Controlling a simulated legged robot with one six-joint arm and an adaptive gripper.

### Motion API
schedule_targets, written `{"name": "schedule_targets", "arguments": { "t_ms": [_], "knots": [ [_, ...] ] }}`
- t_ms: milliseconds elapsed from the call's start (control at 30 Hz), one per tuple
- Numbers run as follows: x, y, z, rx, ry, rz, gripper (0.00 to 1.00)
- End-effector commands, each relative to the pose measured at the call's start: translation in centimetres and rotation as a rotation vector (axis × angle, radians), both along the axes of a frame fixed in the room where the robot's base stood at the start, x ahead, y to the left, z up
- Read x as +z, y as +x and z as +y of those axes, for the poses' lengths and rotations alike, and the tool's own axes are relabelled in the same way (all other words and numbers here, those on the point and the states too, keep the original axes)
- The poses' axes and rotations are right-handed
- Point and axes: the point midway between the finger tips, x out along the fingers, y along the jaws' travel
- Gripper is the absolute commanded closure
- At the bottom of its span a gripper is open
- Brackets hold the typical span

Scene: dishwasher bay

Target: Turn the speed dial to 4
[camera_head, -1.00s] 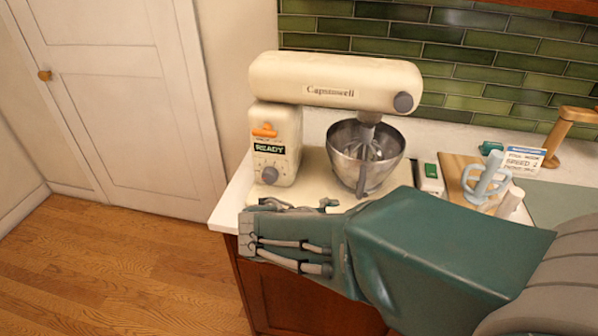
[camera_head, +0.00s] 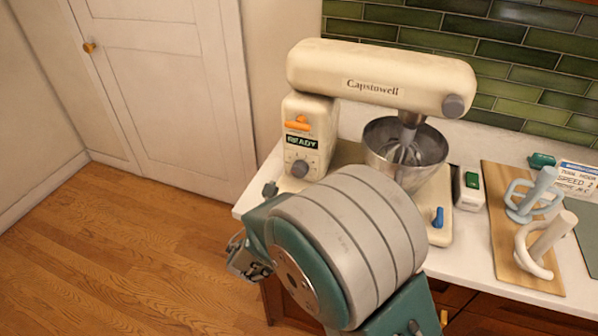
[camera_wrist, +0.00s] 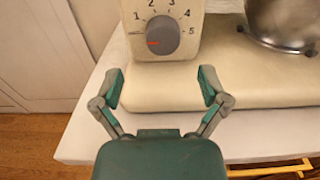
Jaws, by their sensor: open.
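The speed dial (camera_head: 300,168) is a round grey knob low on the front of the cream stand mixer (camera_head: 380,75). In the wrist view the dial (camera_wrist: 163,35) has numbers 1 to 5 around its upper side. Its red mark points left, below the 1, not at the 4. My gripper (camera_wrist: 160,88) is open and empty, its two fingers spread apart in front of and below the dial, not touching it. In the head view my arm hides most of the gripper.
The mixer's panel has an orange lever (camera_head: 297,125) and a READY display (camera_head: 301,142). A steel bowl (camera_head: 404,148) sits under the head. A board (camera_head: 503,240) with attachments lies right. The counter's front edge is close below.

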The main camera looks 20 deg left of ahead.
Motion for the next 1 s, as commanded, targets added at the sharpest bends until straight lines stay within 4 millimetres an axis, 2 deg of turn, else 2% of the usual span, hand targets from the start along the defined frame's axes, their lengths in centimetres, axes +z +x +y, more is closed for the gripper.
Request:
{"name": "schedule_targets", "arguments": {
  "t_ms": [100, 300, 467, 700, 733, 767, 800, 900, 1000],
  "knots": [
    [0.0, 2.4, -0.4, -0.005, 0.002, 0.0, 0.06],
    [0.0, 5.2, -0.5, -0.004, 0.001, 0.001, 0.06],
    [0.0, 6.1, -0.5, -0.001, 0.0, 0.0, 0.06],
    [0.0, 6.2, -0.5, -0.001, 0.0, 0.0, 0.06],
    [0.0, 6.2, -0.5, -0.001, 0.001, 0.0, 0.15],
    [0.0, 6.2, -0.5, -0.001, 0.001, 0.0, 0.29],
    [0.0, 6.2, -0.5, -0.001, 0.001, 0.001, 0.46],
    [0.0, 6.2, -0.5, -0.001, 0.001, 0.001, 0.89],
    [0.0, 6.2, -0.5, -0.001, 0.001, 0.0, 0.9]
  ]
}}
